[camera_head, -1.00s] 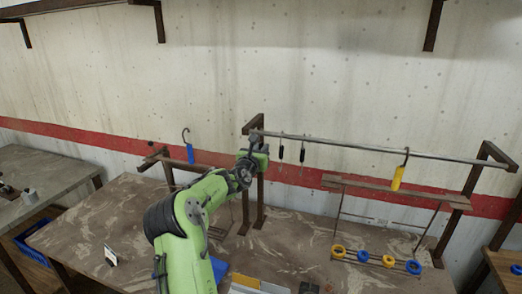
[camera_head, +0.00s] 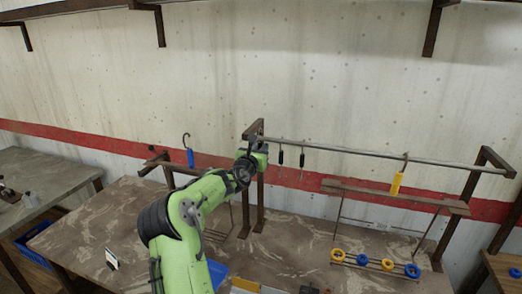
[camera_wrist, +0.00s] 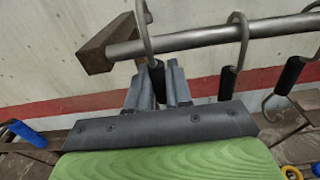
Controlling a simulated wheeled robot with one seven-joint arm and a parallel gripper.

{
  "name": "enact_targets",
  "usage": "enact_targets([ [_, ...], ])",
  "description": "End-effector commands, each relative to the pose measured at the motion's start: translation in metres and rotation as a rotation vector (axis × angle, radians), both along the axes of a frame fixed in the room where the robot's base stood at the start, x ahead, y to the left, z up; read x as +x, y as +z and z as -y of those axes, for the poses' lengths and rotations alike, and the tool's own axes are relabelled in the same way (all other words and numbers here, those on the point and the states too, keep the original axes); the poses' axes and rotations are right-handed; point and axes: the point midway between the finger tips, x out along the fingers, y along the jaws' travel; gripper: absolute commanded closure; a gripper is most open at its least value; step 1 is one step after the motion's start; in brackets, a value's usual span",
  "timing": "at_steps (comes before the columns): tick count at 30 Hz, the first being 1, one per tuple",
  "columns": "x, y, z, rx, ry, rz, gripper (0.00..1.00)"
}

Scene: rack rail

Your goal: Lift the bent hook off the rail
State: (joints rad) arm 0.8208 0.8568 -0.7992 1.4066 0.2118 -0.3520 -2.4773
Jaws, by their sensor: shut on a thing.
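My gripper (camera_wrist: 158,88) is shut on the black sleeve (camera_wrist: 157,72) of a metal hook (camera_wrist: 146,32) near the left end of the rail (camera_wrist: 200,38). The hook's shank curves up in front of the rail, and its top is cut off by the wrist view's edge, so I cannot tell whether it touches the rail. In the head view my gripper (camera_head: 252,157) is just below the rail (camera_head: 340,150) by its left post, and the held hook is hidden there. The picture does not clearly show which hook is the bent one.
Two black-sleeved hooks (camera_head: 280,157) (camera_head: 302,159) hang close to the right. A yellow-handled hook (camera_head: 397,183) hangs farther along. A blue-handled hook (camera_head: 190,157) is at a left bracket. A stand with yellow and blue rings (camera_head: 375,263) is below right. The wall is close behind.

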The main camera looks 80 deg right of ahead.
Motion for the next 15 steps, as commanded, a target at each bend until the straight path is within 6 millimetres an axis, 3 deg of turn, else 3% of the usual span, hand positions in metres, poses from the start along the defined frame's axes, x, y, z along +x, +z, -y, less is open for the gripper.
enact_targets([
  [15,0.005,-0.004,-0.049,0.001,0.0,0.001,1.0],
])
